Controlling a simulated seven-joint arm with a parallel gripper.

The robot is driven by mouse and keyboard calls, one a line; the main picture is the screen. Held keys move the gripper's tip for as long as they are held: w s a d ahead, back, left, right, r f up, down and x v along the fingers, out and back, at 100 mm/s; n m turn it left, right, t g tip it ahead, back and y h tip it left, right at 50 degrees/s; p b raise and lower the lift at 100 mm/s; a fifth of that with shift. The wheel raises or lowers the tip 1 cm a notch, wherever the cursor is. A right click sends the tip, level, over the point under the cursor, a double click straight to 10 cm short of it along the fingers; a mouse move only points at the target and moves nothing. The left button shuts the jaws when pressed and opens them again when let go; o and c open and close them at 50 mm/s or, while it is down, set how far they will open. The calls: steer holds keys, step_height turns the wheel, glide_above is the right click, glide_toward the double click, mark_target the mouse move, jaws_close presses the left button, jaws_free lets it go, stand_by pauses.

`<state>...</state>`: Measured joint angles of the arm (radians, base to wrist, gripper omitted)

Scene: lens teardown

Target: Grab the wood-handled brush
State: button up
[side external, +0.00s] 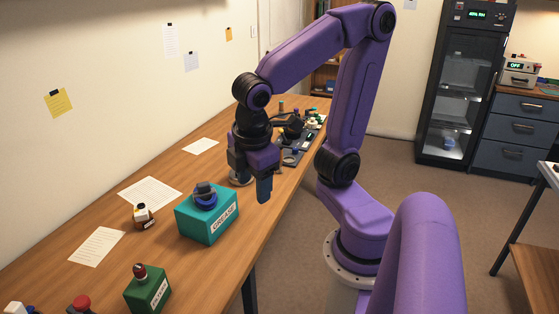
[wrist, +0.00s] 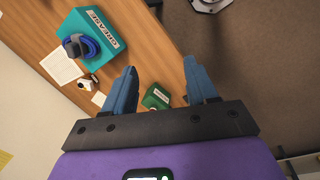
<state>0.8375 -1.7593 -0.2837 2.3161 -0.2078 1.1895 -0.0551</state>
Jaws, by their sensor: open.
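I cannot pick out a wood-handled brush in either view; it may be hidden or too small among the parts at the far end of the bench. My gripper (side external: 250,182) hangs above the right edge of the wooden bench, fingers pointing down, beyond the teal grease box. In the wrist view, my gripper (wrist: 160,72) shows two blue fingers spread wide with nothing held between them.
The teal box (side external: 207,222) carries a dark and blue part. A green box (side external: 148,289) and a small bottle (side external: 143,214) stand nearer. A dark mat with several parts (side external: 300,143) lies at the far end. Papers (side external: 150,194) lie flat along the wall side.

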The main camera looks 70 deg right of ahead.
steer(key=w+d+g+h, duration=0.1)
steer(key=w+d+h, duration=0.3)
steer(key=w+d, duration=0.5)
steer(key=w+d+h, duration=0.5)
steer(key=w+d, duration=0.1)
steer(key=d, duration=0.6)
steer(key=d+n+g+h, duration=0.2)
steer(key=d+g+h, duration=0.35)
steer(key=d, duration=2.05)
step_height(320, 180, down, 21)
steer(key=shift+n+h, duration=0.3)
steer(key=shift+h, duration=0.15)
steer(key=shift+s+x, duration=0.2)
steer(key=shift+x, duration=2.55)
steer(key=shift+a, duration=0.15)
steer(key=c, duration=1)
steer(key=shift+c, duration=0.2)
